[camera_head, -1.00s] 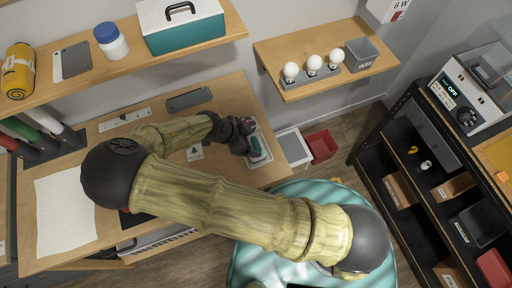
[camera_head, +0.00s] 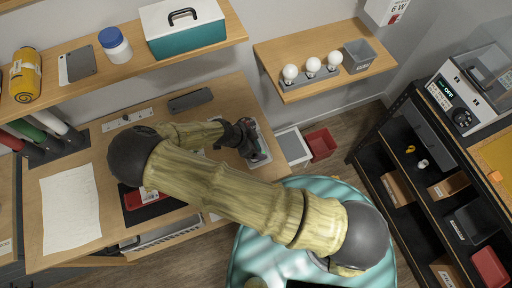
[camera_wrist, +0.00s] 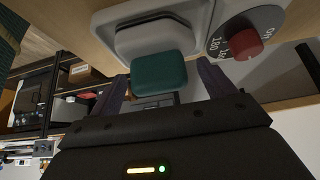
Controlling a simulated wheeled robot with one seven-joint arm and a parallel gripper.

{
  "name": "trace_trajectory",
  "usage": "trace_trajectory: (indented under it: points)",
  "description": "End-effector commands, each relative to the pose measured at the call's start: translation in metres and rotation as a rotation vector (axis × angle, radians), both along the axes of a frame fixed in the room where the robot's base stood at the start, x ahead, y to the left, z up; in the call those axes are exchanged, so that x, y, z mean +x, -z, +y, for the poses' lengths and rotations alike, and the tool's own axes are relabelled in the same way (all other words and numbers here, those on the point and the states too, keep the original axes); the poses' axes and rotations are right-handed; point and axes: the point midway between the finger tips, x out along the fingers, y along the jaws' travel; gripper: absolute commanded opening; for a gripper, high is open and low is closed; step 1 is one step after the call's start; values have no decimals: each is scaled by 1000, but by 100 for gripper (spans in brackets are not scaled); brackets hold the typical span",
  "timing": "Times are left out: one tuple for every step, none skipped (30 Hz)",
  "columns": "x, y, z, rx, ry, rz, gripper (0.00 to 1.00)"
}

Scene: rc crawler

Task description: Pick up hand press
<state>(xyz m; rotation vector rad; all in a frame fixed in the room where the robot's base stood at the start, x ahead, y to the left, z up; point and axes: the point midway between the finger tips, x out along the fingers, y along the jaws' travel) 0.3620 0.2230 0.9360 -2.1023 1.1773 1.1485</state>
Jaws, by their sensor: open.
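The hand press appears to be the grey device with a teal block (camera_wrist: 160,73) in the wrist view. A grey housing (camera_wrist: 158,38) and a red knob (camera_wrist: 246,43) with printed numbers are beside the block. My gripper (camera_wrist: 163,82) is open, with one finger on each side of the teal block. I cannot tell whether the fingers touch it. In the head view my gripper (camera_head: 246,140) is over the desk's right edge, at a pale device (camera_head: 264,157) that it mostly hides.
The wooden desk (camera_head: 110,160) carries a white sheet (camera_head: 70,210), a dark tray (camera_head: 190,101) and a red item (camera_head: 146,198) on a dark mat. A shelf with bulbs (camera_head: 312,65) is at the back right. Grey and red bins (camera_head: 320,144) stand on the floor beside the desk.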

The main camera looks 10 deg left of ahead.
Motion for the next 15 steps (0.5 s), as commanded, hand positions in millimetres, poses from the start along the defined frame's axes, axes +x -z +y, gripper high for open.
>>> trace_trajectory:
  points:
    - [0, 0, 0, 0, 0, 0, 82]
    - [0, 0, 0, 0, 0, 0, 82]
    - [0, 0, 0, 0, 0, 0, 76]
    - [0, 0, 0, 0, 0, 0, 70]
    - [0, 0, 0, 0, 0, 0, 64]
    - [0, 0, 0, 0, 0, 0, 56]
    - [0, 0, 0, 0, 0, 0, 50]
    - [0, 0, 0, 0, 0, 0, 44]
    - [0, 0, 0, 0, 0, 0, 37]
    - [0, 0, 0, 0, 0, 0, 33]
    - [0, -1, 0, 0, 1, 0, 33]
    - [0, -1, 0, 0, 1, 0, 33]
    - [0, -1, 0, 1, 0, -1, 33]
    - [0, -1, 0, 1, 0, -1, 33]
    - [0, -1, 0, 1, 0, -1, 33]
